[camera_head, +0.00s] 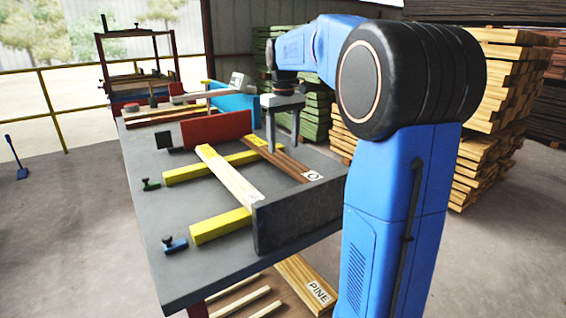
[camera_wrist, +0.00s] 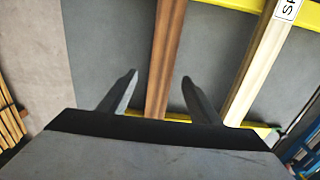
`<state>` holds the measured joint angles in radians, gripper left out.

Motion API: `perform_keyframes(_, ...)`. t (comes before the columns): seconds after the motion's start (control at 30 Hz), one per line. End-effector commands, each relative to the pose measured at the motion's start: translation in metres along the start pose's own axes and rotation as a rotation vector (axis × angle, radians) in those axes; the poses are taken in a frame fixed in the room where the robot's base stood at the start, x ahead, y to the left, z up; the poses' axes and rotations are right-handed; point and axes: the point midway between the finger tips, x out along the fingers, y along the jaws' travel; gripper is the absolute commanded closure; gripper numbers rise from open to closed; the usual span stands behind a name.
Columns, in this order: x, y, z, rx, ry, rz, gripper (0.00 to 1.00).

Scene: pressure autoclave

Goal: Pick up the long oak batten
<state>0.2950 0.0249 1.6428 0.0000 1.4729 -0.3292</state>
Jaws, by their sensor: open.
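A dark brown batten (camera_head: 292,166) lies across two yellow bars on the grey bench, with a small white tag on its near end that is too small to read. I cannot tell for sure that it is the oak one. A pale batten (camera_head: 228,174) lies to its left; its tag in the wrist view begins "SP". My gripper (camera_head: 282,142) is open and points down over the far part of the brown batten. In the wrist view, the fingers (camera_wrist: 160,77) stand on either side of the brown batten (camera_wrist: 166,50), apart from it, with nothing held.
The yellow bars (camera_head: 205,170) rest on the bench (camera_head: 150,215). A dark upright plate (camera_head: 297,217) stands at the near end, and a red panel (camera_head: 216,131) behind. Green (camera_head: 150,184) and blue (camera_head: 174,245) clamps sit at the left edge. Timber stacks stand at the right.

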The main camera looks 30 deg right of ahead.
Motion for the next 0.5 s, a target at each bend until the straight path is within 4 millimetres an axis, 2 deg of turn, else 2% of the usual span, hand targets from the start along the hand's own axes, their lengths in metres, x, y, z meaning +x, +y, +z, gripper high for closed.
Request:
perform_keyframes(0.23,0.034,-0.002,0.0,0.0,-0.002,-0.001,0.43)
perform_keyframes(0.5,0.042,-0.002,0.0,0.0,-0.001,0.0,0.43)
